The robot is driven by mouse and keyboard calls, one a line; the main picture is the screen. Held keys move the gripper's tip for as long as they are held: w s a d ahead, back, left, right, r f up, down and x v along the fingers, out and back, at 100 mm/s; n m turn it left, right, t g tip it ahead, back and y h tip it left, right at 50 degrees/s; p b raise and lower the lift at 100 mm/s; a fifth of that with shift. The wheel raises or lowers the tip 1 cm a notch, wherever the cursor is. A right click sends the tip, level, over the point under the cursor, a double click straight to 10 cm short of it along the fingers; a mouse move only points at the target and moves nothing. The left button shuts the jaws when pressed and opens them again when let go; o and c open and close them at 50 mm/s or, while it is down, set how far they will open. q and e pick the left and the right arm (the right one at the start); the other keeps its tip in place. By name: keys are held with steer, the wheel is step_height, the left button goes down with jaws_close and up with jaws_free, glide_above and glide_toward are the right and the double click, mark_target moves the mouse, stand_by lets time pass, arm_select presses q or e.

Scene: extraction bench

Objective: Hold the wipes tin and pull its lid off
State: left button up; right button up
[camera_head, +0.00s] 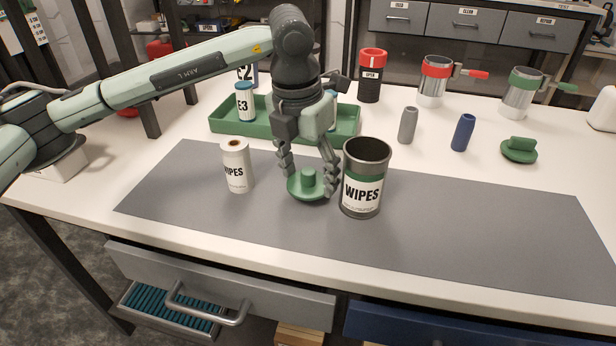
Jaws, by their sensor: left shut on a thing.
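The wipes tin (377,157) is a dark grey can with a green band and a white WIPES label. It stands upright on the grey mat, its top open and dark inside. A round green lid with a knob (308,186) is just left of the tin, low over or on the mat; I cannot tell if it touches. My left gripper (309,190) points down and is shut on the lid, with a finger at each side of its rim. Its right finger is close beside the tin. My right gripper is not in view.
A white WIPES roll (238,170) stands left of the lid. Behind is a green tray (226,126) with labelled bottles. A grey cylinder (408,125), a blue cylinder (463,132) and another green knobbed piece (519,151) stand at right. The mat's right half (490,225) is clear.

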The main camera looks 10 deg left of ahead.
mark_target(301, 189)
arm_select(q)
steer(key=shift+f, duration=0.8)
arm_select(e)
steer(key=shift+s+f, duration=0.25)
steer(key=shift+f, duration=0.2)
arm_select(q)
steer(key=shift+f, duration=0.1)
steer(key=shift+f, duration=0.1)
steer(key=o, duration=1)
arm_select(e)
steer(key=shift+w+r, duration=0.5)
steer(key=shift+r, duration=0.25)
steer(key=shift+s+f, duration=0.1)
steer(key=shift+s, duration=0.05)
arm_select(q)
steer(key=shift+r, duration=0.35)
step_height(301, 189, up, 12)
steer(key=s, duration=0.1)
steer(key=shift+s+a+f+b, duration=0.2)
steer(key=shift+s+a+b, duration=0.15)
steer(key=shift+a+b, duration=0.05)
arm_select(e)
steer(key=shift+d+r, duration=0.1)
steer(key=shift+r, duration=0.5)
